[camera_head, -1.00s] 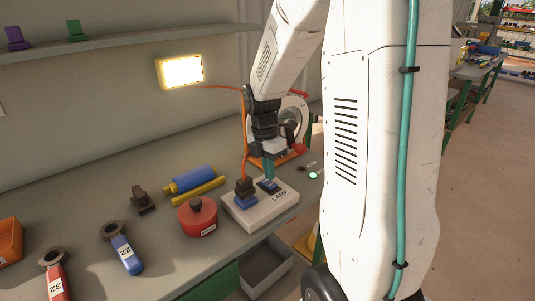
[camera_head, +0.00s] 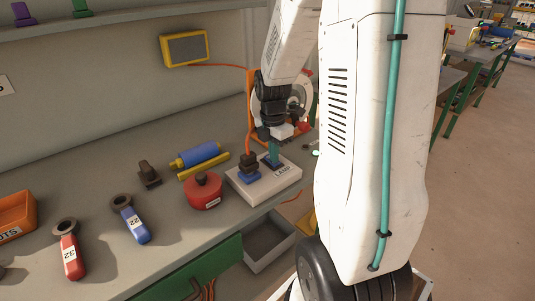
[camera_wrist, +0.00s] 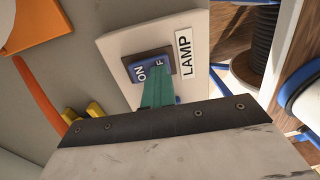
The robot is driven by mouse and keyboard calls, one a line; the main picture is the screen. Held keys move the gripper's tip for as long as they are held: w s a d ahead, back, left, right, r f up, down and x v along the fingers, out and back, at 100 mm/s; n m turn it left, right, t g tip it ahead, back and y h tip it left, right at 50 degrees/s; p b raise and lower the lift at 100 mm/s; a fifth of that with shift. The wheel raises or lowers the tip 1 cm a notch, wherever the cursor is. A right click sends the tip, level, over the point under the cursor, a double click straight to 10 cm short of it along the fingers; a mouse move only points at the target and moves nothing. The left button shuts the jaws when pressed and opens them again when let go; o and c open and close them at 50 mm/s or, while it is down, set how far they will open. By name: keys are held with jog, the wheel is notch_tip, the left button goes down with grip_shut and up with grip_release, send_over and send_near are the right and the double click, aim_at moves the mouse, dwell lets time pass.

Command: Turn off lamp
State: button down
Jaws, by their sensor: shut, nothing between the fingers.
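The lamp (camera_head: 185,48) on the back wall has a yellow frame and a dark grey face; it is unlit. The lamp switch box (camera_head: 262,188) is a pale block labelled LAMP on the bench, with an orange cable plugged into its left part. In the wrist view the blue rocker switch (camera_wrist: 140,70) shows ON and part of a second word, the rest hidden by my gripper. My gripper (camera_wrist: 158,88), with teal fingers, is shut and empty, its tips at the rocker's lower part. In the head view my gripper (camera_head: 273,155) is right over the box.
A red round pot (camera_head: 203,192) stands just left of the box. A blue and yellow roller (camera_head: 200,155), a dark clamp (camera_head: 149,175) and blue and red wrenches lie further left. An orange bin (camera_head: 14,215) is at the left edge. A grinder-like machine stands behind my wrist.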

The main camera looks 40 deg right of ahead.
aim_at(268, 157)
jog(key=shift+a+f, duration=0.1)
jog(key=shift+f, duration=0.15)
jog(key=shift+w, duration=0.75)
jog(key=shift+r, duration=0.1)
notch_tip(268, 157, up, 14)
jog(key=w, duration=0.1)
jog(key=shift+r, duration=0.15)
dwell(0.5)
